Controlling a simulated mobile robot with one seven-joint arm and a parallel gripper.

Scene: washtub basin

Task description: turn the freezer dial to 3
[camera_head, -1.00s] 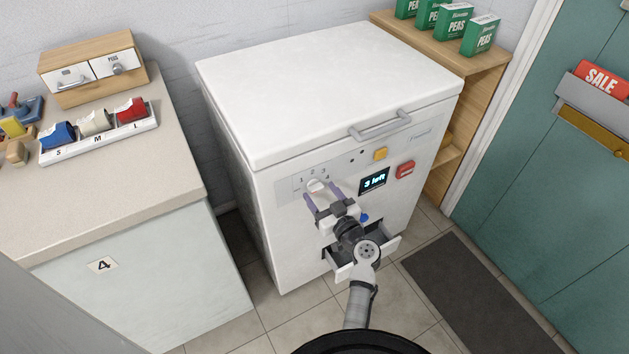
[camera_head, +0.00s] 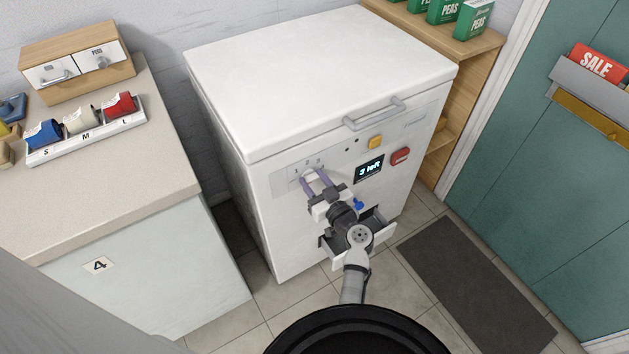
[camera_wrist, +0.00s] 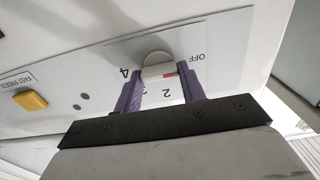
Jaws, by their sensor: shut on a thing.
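The freezer dial (camera_head: 311,171) is a white knob on the grey scale plate on the freezer's front. In the wrist view the dial (camera_wrist: 157,62) shows between my purple fingers, with a small red mark on its near end. The scale reads upside down there: OFF at the right, 2 and part of 3 below the dial, 4 at the left. The right finger seems to cover the 1. I cannot tell exactly which number the red mark points at. My gripper (camera_head: 314,180) is shut on the dial, one finger on each side; it also fills the wrist view (camera_wrist: 159,88).
The white freezer (camera_head: 325,75) has a yellow button (camera_head: 375,142), a display reading "3 left" (camera_head: 369,170) and a red button (camera_head: 400,155). A small drawer (camera_head: 378,239) stands open below my gripper. A counter (camera_head: 110,190) stands left.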

